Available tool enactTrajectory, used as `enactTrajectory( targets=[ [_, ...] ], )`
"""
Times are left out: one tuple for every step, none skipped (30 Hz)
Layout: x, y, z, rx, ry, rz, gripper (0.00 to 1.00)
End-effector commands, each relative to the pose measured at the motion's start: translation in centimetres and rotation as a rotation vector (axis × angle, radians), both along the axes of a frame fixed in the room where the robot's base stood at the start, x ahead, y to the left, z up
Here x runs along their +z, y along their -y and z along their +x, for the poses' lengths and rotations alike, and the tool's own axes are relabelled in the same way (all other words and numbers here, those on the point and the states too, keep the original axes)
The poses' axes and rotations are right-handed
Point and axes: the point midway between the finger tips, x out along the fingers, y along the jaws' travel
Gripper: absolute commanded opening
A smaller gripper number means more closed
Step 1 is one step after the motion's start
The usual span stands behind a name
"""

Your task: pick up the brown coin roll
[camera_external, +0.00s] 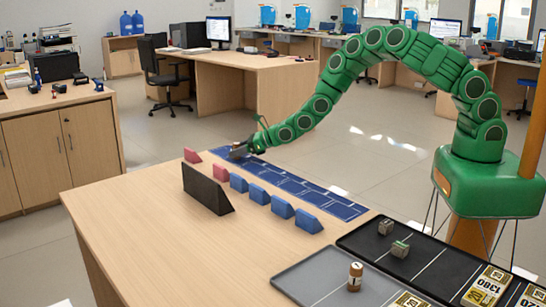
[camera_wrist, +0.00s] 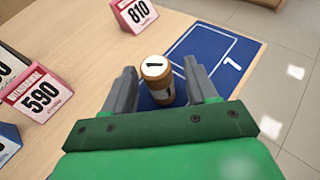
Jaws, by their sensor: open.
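A brown coin roll (camera_wrist: 168,94) with a white top marked 1 stands upright at the edge of the blue mat (camera_wrist: 232,48) in the wrist view. My gripper (camera_wrist: 160,74) is open, with one grey finger on each side of the roll. A gap shows at the left finger; I cannot tell whether the right finger touches it. In the external view my gripper (camera_external: 240,150) is low at the mat's far end, and the roll there is too small to make out. Another brown and white roll (camera_external: 355,277) stands in the grey tray (camera_external: 318,268).
Red number signs 590 (camera_wrist: 40,94) and 810 (camera_wrist: 134,13) stand left of and beyond the roll. A dark block (camera_external: 206,188) and several blue wedges (camera_external: 282,207) line the mat. The counter's left side is clear.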

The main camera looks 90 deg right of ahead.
Motion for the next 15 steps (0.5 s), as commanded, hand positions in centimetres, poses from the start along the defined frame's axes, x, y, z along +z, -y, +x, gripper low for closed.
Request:
enactTrajectory(
  targets=[
    [-0.08, 0.04, 0.19, 0.001, 0.000, -0.002, 0.57],
    [-0.09, 0.04, 0.29, 0.000, 0.001, -0.001, 0.57],
    [-0.07, 0.03, 0.38, 0.000, 0.002, 0.000, 0.57],
    [-0.07, 0.01, 0.44, 0.000, 0.002, 0.000, 0.57],
    [-0.07, -0.01, 0.47, 0.000, 0.003, 0.000, 0.57],
    [-0.07, -0.02, 0.49, 0.000, 0.002, 0.000, 0.57],
    [-0.06, -0.02, 0.49, 0.000, 0.003, 0.001, 0.57],
    [-0.06, -0.03, 0.48, 0.000, 0.003, 0.001, 0.57],
    [-0.06, -0.03, 0.48, 0.000, 0.003, 0.001, 0.57],
    [-0.07, -0.03, 0.48, 0.000, 0.003, 0.001, 0.57],
    [-0.08, -0.03, 0.48, 0.000, 0.002, 0.001, 0.57],
    [-0.08, -0.03, 0.47, 0.000, 0.002, 0.001, 0.53],
    [-0.08, -0.03, 0.47, 0.000, 0.002, 0.001, 0.48],
    [-0.08, -0.04, 0.46, 0.001, 0.002, 0.001, 0.44],
    [-0.08, -0.04, 0.46, 0.000, 0.002, 0.001, 0.38]
  ],
)
